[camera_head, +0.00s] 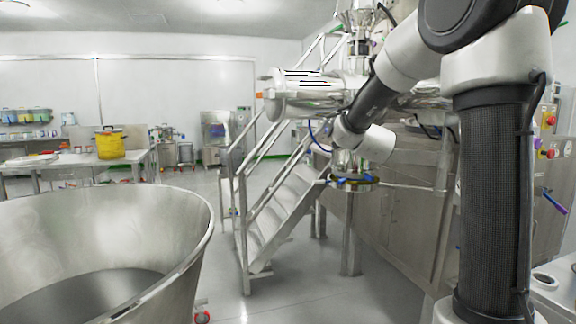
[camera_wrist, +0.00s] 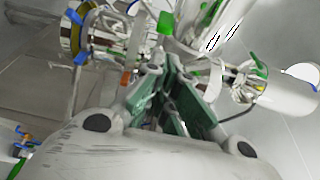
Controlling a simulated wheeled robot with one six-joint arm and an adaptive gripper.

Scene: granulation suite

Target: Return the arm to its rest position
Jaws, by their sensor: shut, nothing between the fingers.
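My arm (camera_head: 495,190) rises at the right of the head view and bends over to the left. Its wrist end (camera_head: 362,142) hangs in front of the steel processing machine, apart from the staircase as far as I can see. My gripper (camera_wrist: 170,68) shows in the wrist view with its green-padded fingers closed together and nothing held. In the head view I cannot make out the fingers. Behind the fingers in the wrist view are shiny steel pipes (camera_wrist: 275,92) and a clamped fitting (camera_wrist: 92,32); I cannot tell how far they are from the fingertips.
A large open steel bowl (camera_head: 190,245) fills the lower left. Metal stairs with handrails (camera_head: 285,215) stand at the centre. A yellow bucket (camera_head: 109,145) sits on a bench at the back left. Open grey floor (camera_head: 205,185) lies between the bowl and the stairs.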

